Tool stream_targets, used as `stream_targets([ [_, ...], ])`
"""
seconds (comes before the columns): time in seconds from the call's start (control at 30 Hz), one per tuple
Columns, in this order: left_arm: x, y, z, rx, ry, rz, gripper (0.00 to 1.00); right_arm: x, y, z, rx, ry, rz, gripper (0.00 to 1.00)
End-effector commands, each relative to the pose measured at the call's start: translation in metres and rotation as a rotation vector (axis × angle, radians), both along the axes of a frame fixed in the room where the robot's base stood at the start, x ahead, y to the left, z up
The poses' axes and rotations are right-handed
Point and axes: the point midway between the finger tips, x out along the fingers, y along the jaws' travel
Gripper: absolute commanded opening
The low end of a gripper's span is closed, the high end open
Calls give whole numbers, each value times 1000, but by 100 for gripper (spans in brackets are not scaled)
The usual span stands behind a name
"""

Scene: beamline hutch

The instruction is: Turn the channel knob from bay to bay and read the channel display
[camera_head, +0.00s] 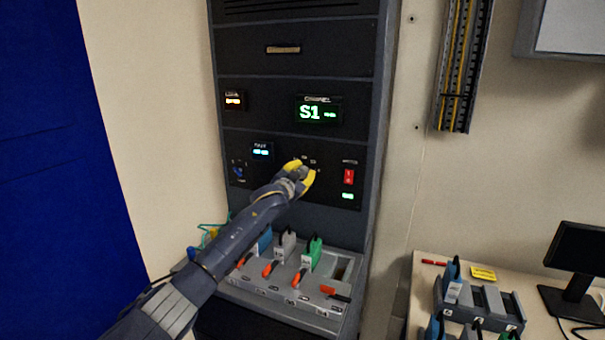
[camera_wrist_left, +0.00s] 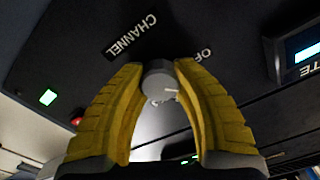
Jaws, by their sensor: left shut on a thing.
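My left gripper (camera_head: 300,174) reaches the panel below the display. In the left wrist view its yellow fingers stand either side of the grey channel knob (camera_wrist_left: 158,82) and are shut on it. A white mark shows on the knob. A "CHANNEL" label (camera_wrist_left: 131,37) and a partly hidden label starting "OF" (camera_wrist_left: 203,55) are on the panel by the knob. In the head view the fingers hide the knob. My right gripper is not in view.
Right of the knob is a red switch (camera_head: 348,176); left are a blue-lit display (camera_head: 261,151) and a small blue knob (camera_head: 239,171). Below my left arm, a grey shelf (camera_head: 262,301) holds several coloured plugs. A table (camera_head: 431,258) with a monitor (camera_head: 580,247) stands at right.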

Motion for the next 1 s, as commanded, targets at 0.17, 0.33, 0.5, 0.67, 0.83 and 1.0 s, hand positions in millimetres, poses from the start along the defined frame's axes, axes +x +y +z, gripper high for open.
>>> stream_targets([
  [0.17,0,-1,5,51,-30,-1,0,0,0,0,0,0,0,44],
  [0.33,0,-2,5,77,-41,-2,0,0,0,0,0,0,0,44],
  [0.5,-1,-2,5,82,-43,-3,0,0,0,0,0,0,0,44],
  [0.67,-1,-2,6,81,-43,-3,0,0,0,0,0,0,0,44],
  [0.83,-1,-2,6,81,-43,-3,39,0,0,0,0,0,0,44],
  [1.0,0,-1,3,82,-39,-2,59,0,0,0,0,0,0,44],
])
